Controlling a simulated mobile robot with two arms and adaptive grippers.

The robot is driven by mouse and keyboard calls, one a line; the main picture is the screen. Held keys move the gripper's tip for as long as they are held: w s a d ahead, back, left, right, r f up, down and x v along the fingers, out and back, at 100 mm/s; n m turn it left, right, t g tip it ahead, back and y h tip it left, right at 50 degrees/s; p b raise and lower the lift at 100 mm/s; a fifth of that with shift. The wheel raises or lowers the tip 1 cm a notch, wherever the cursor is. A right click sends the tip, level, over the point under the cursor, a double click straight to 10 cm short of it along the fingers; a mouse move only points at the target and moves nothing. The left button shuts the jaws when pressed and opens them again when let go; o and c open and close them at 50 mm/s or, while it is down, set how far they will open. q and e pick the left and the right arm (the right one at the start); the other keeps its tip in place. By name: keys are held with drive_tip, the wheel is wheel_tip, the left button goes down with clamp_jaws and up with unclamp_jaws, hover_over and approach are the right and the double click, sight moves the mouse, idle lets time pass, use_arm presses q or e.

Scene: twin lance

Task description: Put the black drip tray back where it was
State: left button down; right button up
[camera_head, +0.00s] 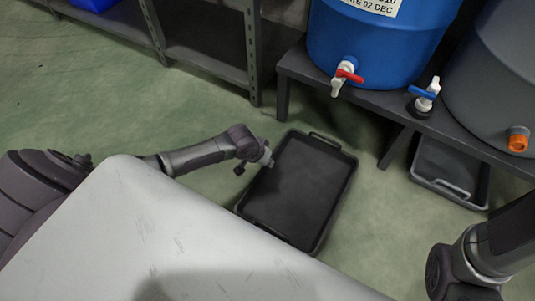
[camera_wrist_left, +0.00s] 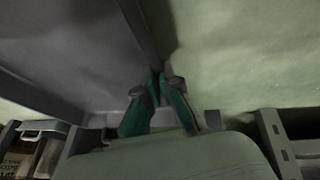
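The black drip tray (camera_head: 290,222), a shallow rectangle with a handle at each end, is out in front of the low bench, at the middle of the head view. It looks empty. My left gripper (camera_head: 262,160) is at its left long edge. In the left wrist view the green-padded fingers (camera_wrist_left: 158,86) close from both sides on the tray's rim (camera_wrist_left: 148,32). I cannot tell whether the tray rests fully on the floor. My right gripper is out of view; only part of that arm shows at lower right.
A blue barrel (camera_head: 375,45) with a red-handled tap stands on the dark bench (camera_head: 300,68). A grey barrel (camera_head: 505,75) stands beside it. A second dark tray (camera_head: 450,182) lies under the bench at right. Metal shelving (camera_head: 205,65) stands at back left. Green floor (camera_head: 115,115) is clear at left.

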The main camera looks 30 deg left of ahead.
use_arm(q)
drive_tip(key=c, duration=1.3)
unclamp_jaws()
